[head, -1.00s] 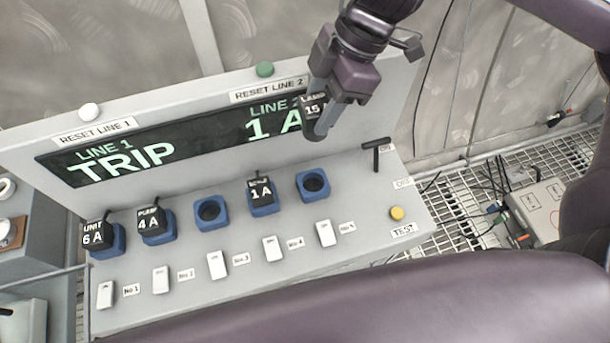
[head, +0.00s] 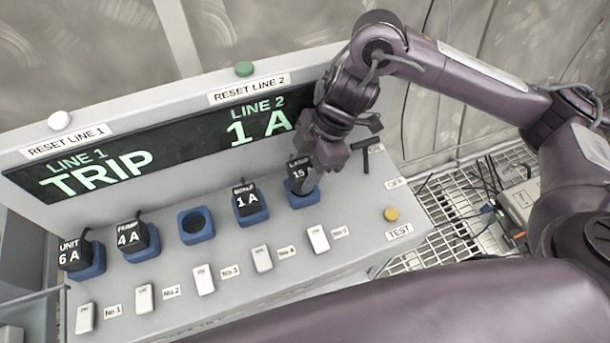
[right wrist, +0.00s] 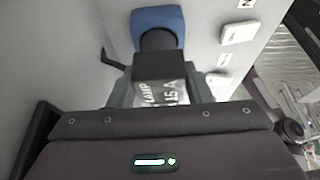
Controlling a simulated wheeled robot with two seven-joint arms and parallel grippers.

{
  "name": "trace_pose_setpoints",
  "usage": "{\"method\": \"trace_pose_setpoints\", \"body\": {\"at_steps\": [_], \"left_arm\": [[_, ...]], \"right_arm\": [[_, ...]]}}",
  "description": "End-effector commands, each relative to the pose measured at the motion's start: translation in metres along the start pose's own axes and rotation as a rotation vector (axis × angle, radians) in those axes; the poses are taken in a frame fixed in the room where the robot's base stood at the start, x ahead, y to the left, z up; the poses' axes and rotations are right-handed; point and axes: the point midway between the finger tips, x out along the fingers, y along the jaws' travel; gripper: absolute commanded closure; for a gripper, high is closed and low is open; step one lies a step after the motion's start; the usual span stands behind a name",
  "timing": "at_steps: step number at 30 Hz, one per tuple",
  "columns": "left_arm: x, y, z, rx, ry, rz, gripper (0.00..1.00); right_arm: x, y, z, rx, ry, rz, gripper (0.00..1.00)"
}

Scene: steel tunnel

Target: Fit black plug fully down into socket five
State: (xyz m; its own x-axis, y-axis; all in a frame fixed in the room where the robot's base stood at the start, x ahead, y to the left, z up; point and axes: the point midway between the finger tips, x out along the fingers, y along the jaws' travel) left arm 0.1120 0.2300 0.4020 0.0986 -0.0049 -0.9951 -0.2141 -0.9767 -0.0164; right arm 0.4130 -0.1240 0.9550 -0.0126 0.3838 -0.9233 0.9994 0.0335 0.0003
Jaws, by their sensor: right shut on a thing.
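The black plug (head: 298,168), marked 15 (LAMP 15 A in the right wrist view (right wrist: 160,76)), is between the fingers of my right gripper (head: 310,180). Blue socket five (head: 300,201) is at the right end of the socket row, directly below the plug. In the right wrist view the plug lines up with the blue socket (right wrist: 158,17), and a dark round neck (right wrist: 158,41) shows between the plug body and the socket. The gripper partly hides the joint in the head view; I cannot tell how deep the neck sits. My left gripper is out of view.
A black plug marked 1 A (head: 245,197) sits in the socket left of socket five. Socket three (head: 196,226) is empty. White switches (head: 318,239) line the front. A black T-handle (head: 366,158) and yellow button (head: 391,214) stand to the right.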

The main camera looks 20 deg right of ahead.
Motion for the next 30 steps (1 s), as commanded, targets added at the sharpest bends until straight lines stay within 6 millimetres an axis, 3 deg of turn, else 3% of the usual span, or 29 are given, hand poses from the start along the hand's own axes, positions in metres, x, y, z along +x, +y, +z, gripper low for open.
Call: {"method": "trace_pose_setpoints", "body": {"at_steps": [6, 17, 18, 21, 22, 30], "left_arm": [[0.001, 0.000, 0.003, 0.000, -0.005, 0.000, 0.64], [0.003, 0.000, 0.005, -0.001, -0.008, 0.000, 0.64], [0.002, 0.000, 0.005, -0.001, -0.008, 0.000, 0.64], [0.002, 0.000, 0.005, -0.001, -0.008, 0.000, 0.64], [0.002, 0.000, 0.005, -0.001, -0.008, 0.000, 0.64], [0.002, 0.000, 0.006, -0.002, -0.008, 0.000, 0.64]], "right_arm": [[0.027, 0.000, 0.011, 0.002, 0.000, -0.002, 0.80], [0.031, 0.000, 0.013, 0.001, 0.001, -0.001, 0.80], [0.030, 0.000, 0.013, 0.001, 0.000, -0.001, 0.50], [0.030, 0.000, 0.013, 0.001, 0.000, -0.001, 0.36], [0.030, 0.000, 0.013, 0.001, 0.000, -0.001, 0.33], [0.029, 0.000, 0.012, 0.000, 0.000, -0.001, 0.33]]}}
